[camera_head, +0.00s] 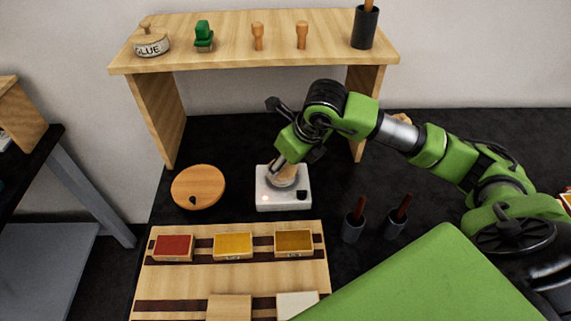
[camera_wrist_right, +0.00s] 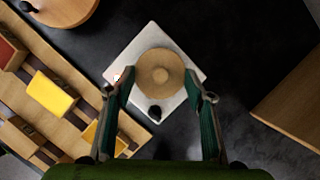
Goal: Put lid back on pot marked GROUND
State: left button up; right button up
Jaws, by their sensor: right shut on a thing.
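My right gripper (camera_head: 284,163) is over the white hot plate (camera_head: 298,202), pointing down. It is shut on a round wooden lid with a small middle knob. The lid (camera_wrist_right: 160,74) fills the space between the two fingers in the right wrist view. In the head view a grey pot (camera_head: 287,184) shows under the gripper on the plate, partly hidden. I cannot tell whether the lid rests on the pot or hangs just above it. No GROUND label is readable. My left gripper is not in view.
A round wooden disc (camera_head: 205,180) lies left of the plate. Coloured boxes sit on a wooden rack (camera_head: 195,285) in front. Two dark cups (camera_head: 352,230) stand to the right.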

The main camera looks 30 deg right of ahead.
jog(key=o, duration=1.5)
jog(key=shift+o, duration=0.2)
jog(key=shift+r, duration=0.1)
jog(key=shift+r+p, duration=1.85)
jog(key=shift+r, duration=1.6)
grip_shut()
jog(key=shift+f+b, duration=0.25)
jog(key=shift+b, duration=0.05)
